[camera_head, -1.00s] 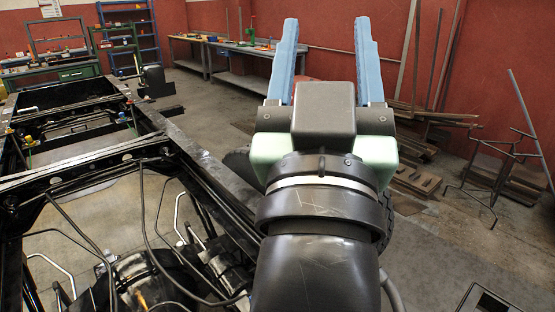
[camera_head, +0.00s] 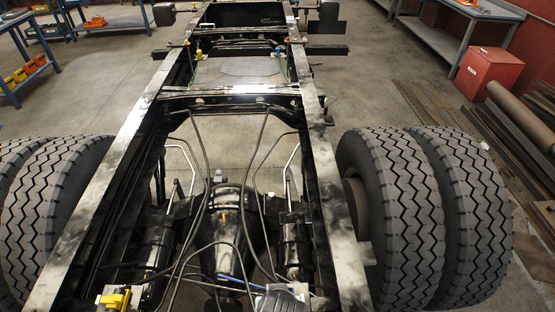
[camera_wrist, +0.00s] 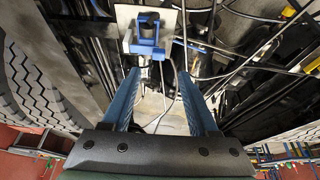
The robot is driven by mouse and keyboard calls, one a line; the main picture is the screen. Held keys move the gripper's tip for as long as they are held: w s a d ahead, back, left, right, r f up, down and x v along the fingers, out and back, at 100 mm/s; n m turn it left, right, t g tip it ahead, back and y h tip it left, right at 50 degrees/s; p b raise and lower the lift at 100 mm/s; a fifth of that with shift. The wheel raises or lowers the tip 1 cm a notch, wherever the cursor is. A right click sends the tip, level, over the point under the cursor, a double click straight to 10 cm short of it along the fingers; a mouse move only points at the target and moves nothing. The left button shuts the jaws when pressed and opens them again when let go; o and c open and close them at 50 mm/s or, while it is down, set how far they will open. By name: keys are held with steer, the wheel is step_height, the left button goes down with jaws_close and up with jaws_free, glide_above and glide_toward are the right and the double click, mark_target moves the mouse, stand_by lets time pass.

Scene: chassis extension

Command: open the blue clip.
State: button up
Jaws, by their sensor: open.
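The blue clip (camera_wrist: 147,40) shows in the wrist view at the upper middle, on a pale metal plate (camera_wrist: 126,20). It has a blue frame with a lower block; I cannot tell whether it is open or shut. My gripper (camera_wrist: 158,75) is open, its two blue fingers apart with nothing between them. The clip lies just beyond the fingertips, nearer the left finger; contact cannot be told. In the head view part of my gripper (camera_head: 240,287) shows at the bottom edge. The blue clip cannot be made out there.
A yellow clip (camera_head: 115,298) sits at the bottom left of the head view. Black chassis rails (camera_head: 325,170) run along both sides, with loose cables (camera_head: 205,160) between them. Large tyres (camera_head: 390,210) flank the frame; wires and bars (camera_wrist: 262,65) lie right of my fingers.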

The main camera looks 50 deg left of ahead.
steer(key=x, duration=0.8)
steer(key=shift+w+f, duration=0.25)
steer(key=shift+f, duration=0.05)
jaws_close()
stand_by(1.2)
